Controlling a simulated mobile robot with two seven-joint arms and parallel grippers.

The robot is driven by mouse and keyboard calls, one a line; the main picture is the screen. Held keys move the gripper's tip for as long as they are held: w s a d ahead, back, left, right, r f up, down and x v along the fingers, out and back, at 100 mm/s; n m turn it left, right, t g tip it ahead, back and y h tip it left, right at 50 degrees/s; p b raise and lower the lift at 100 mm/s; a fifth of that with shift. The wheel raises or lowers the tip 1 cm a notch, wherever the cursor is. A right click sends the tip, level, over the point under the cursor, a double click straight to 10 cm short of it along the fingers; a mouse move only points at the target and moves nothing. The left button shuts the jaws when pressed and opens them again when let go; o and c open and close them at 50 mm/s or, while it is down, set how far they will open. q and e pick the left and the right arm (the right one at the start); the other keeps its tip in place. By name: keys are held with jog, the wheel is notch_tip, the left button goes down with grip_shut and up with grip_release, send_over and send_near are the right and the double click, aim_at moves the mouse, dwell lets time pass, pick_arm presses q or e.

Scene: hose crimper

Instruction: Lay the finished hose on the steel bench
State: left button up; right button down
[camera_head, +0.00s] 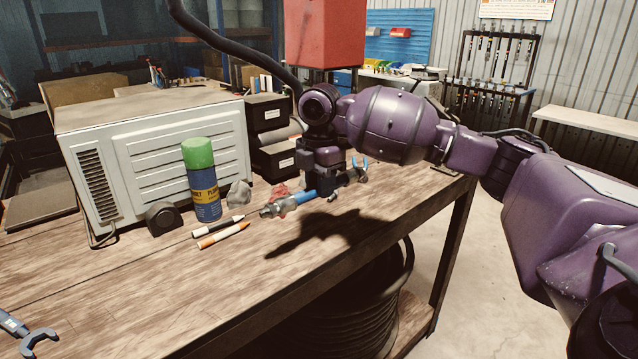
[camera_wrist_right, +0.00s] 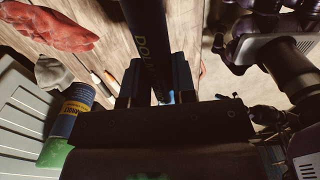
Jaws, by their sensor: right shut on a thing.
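My right gripper (camera_head: 328,184) is above the back of the wood-topped workbench (camera_head: 110,290), pointing down. It is shut on a short blue hose (camera_head: 303,197) with a metal fitting (camera_head: 272,209) at its left end. In the right wrist view the blue hose (camera_wrist_right: 148,45), with pale lettering, runs between the fingers (camera_wrist_right: 155,88). The hose looks raised, with a dark shadow on the wood below. Its other end is hard to make out. A pale-topped bench (camera_head: 590,122) stands at the far right; I cannot tell if it is the steel bench. My left gripper is not in view.
A blue can with a green cap (camera_head: 206,185), two markers (camera_head: 222,235), a grey lump (camera_head: 239,194), a red cloth (camera_wrist_right: 48,27) and a large vented box (camera_head: 150,155) are on the workbench. A wrench-like tool (camera_head: 38,341) lies front left. Floor beyond the right edge is clear.

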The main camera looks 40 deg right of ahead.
aim_at(321, 237)
jog(key=shift+r, duration=0.2)
jog(key=shift+d+f+p, duration=0.1)
jog(key=shift+f+p, duration=0.25)
jog(key=shift+p, duration=0.1)
jog(key=shift+f, duration=0.35)
jog(key=shift+w+f, duration=0.1)
jog(key=shift+f, duration=0.85)
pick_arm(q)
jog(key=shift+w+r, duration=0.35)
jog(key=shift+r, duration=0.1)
pick_arm(e)
jog(key=shift+f, duration=3.35)
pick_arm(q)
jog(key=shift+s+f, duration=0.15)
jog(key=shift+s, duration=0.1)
pick_arm(e)
jog(key=shift+f, duration=0.2)
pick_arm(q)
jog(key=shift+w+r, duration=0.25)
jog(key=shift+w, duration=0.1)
pick_arm(e)
jog(key=shift+f, duration=0.4)
jog(key=c, duration=0.9)
grip_release()
jog(key=shift+o, duration=0.3)
